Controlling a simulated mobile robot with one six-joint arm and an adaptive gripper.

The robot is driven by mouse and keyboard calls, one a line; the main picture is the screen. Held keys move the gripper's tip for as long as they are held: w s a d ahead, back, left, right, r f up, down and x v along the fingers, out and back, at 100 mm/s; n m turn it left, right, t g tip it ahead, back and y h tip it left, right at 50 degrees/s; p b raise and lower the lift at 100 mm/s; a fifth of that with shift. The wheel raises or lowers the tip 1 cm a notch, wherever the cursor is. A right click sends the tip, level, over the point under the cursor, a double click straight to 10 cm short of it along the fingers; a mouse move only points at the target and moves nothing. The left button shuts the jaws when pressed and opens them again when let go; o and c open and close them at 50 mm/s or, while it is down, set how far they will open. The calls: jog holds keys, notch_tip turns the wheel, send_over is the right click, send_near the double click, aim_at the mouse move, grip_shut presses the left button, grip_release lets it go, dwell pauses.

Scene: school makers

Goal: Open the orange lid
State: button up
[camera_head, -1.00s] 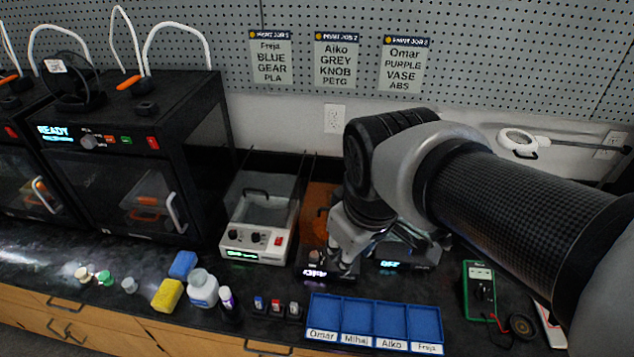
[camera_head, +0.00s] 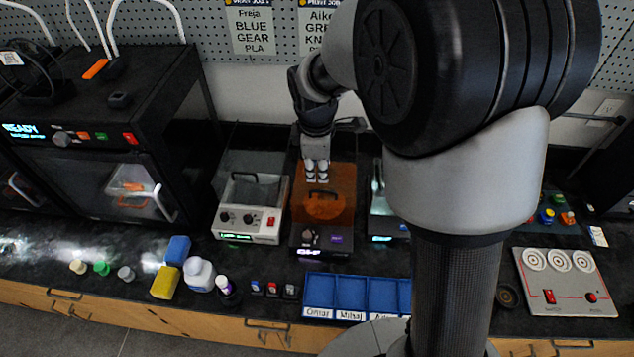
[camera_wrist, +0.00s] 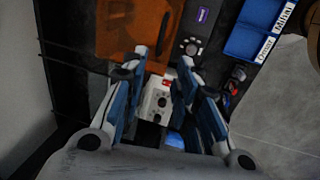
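The orange lid (camera_head: 327,205) is a see-through panel, apparently lying closed over a dark machine (camera_head: 322,240) with a knob and a lit display on its front. My gripper (camera_head: 316,178) points down over the lid's rear part in the head view. The lid also shows at the top of the wrist view (camera_wrist: 128,28). There my gripper (camera_wrist: 164,60) has its fingers apart with nothing between them. I cannot tell whether the fingertips touch the lid.
A white machine (camera_head: 265,222) with a clear cover and handle stands close left of the lid. A blue labelled tray (camera_head: 333,313) lies in front. Bottles and a yellow sponge (camera_head: 165,283) lie front left. My arm hides much of the right side.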

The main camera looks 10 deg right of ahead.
jog(key=b, duration=0.2)
send_over(319, 200)
notch_tip(319, 200, down, 10)
jog(key=shift+w+f, duration=0.1)
jog(key=shift+f, duration=0.05)
jog(key=shift+c, duration=0.5)
grip_shut()
